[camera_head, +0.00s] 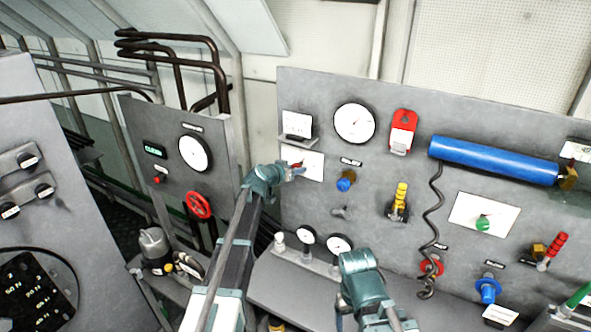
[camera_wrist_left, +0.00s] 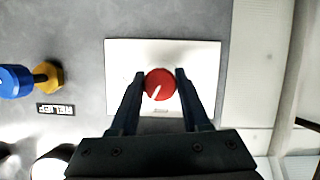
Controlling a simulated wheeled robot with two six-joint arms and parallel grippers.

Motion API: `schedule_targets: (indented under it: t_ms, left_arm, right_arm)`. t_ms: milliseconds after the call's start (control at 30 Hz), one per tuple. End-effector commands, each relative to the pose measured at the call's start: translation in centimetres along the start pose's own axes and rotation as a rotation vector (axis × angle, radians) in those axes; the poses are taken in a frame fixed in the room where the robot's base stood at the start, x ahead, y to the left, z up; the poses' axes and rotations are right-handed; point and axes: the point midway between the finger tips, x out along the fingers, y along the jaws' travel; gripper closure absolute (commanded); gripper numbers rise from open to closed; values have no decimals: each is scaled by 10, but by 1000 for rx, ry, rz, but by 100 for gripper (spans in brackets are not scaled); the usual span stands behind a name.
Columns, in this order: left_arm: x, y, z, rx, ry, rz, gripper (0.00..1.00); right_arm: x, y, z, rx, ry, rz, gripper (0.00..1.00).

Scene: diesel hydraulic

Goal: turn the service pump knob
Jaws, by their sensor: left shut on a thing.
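A round red knob (camera_wrist_left: 160,84) with a white pointer line sits on a white plate (camera_wrist_left: 205,60) in the left wrist view. The plate also shows on the grey panel in the head view (camera_head: 313,167). My left gripper (camera_head: 296,171) is at this plate. Its two dark fingers stand on either side of the knob and are shut on it. The pointer line leans a little from upright in the wrist view. The plate's small label is too small to read. A teal joint of my right arm shows at bottom centre in the head view; its fingers do not show.
A blue knob marked RELIEF (camera_wrist_left: 17,82) is beside the plate and also shows in the head view (camera_head: 346,181). A gauge (camera_head: 354,123), a red tag (camera_head: 402,131) and a blue cylinder (camera_head: 492,160) are farther right. A red handwheel (camera_head: 199,205) is at left.

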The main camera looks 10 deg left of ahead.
Motion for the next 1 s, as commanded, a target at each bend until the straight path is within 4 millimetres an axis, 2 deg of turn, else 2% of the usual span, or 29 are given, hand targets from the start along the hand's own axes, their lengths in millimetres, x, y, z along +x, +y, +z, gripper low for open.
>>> schedule_targets:
  t_ms: [500, 1000]
  left_arm:
    - [0, 0, 3, -348, -7, 147, 100]
    - [-1, 1, 2, -449, -9, 188, 100]
  right_arm:
    - [11, -1, -1, 1, 1, 0, 19]
    - [14, -1, -1, 1, 1, 0, 19]
